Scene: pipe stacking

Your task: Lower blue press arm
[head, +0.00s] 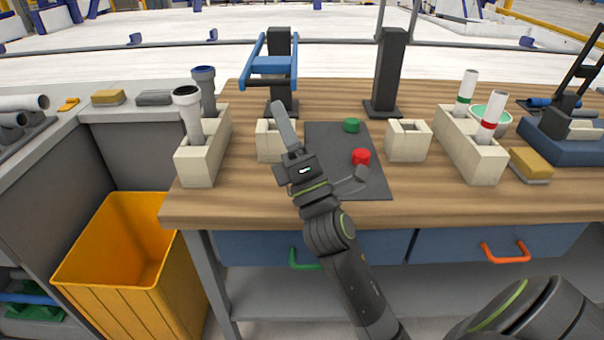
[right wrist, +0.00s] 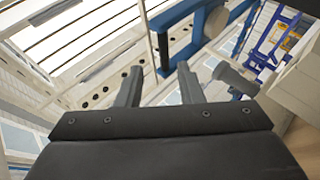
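The blue press arm (head: 272,68) is a frame of two rails with a cross piece, high on the left black post (head: 280,42) at the back of the table. It stands well above the table top. A blue bar of it (right wrist: 192,38) also shows near the top of the right wrist view. My right gripper (head: 320,139) is in front of and below the press arm, with its fingers spread and nothing between them. In the right wrist view its two fingers (right wrist: 160,68) stand apart, just below the blue bar in the picture. My left gripper is not in view.
A dark mat (head: 345,187) carries a green piece (head: 352,125) and a red piece (head: 361,157), between two small beige blocks (head: 268,142) (head: 408,142). A second black post (head: 389,70) stands right. Beige racks with pipes (head: 198,165) (head: 470,152) flank these. A yellow bin (head: 125,260) stands left.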

